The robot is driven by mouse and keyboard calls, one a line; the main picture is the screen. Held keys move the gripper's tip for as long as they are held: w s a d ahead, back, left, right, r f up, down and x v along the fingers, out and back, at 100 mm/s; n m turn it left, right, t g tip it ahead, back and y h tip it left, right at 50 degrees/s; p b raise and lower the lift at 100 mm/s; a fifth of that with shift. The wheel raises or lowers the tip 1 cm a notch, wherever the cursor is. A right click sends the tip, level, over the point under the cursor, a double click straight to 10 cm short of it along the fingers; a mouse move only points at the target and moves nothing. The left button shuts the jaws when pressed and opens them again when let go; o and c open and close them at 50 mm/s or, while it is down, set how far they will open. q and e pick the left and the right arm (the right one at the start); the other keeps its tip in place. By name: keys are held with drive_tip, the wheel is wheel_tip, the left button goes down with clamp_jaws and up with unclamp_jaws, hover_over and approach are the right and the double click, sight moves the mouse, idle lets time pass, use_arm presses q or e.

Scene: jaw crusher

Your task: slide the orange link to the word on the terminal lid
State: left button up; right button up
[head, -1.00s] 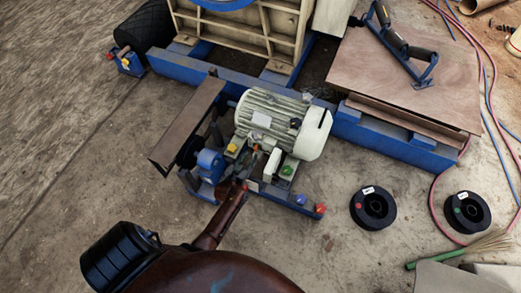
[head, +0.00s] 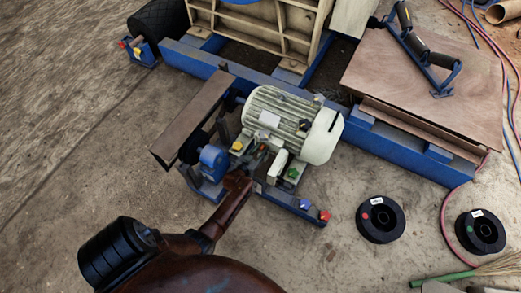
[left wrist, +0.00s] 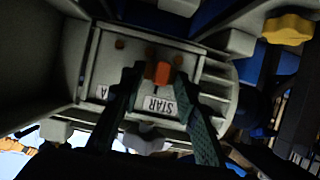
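In the left wrist view, the orange link (left wrist: 158,72) is a small block on the grey terminal lid (left wrist: 105,75). The word STAR stands on a white label (left wrist: 160,105) just below it, upside down. A second label (left wrist: 102,92), partly hidden by a finger, shows only an A. My left gripper (left wrist: 159,74) has one dark fingertip on each side of the link, and the link fills the gap between them. In the head view my left gripper (head: 258,156) is at the near side of the pale green motor (head: 290,122), hiding the lid there. My right gripper is out of view.
A yellow part (left wrist: 288,29) is at the upper right in the wrist view. A brown guard (head: 192,117) stands left of the motor in the head view. Two black spools (head: 381,219) (head: 480,231) lie on the ground. A blue frame (head: 385,152) runs behind.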

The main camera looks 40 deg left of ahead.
use_arm(q)
drive_tip(key=shift+c, duration=0.4)
clamp_jaws()
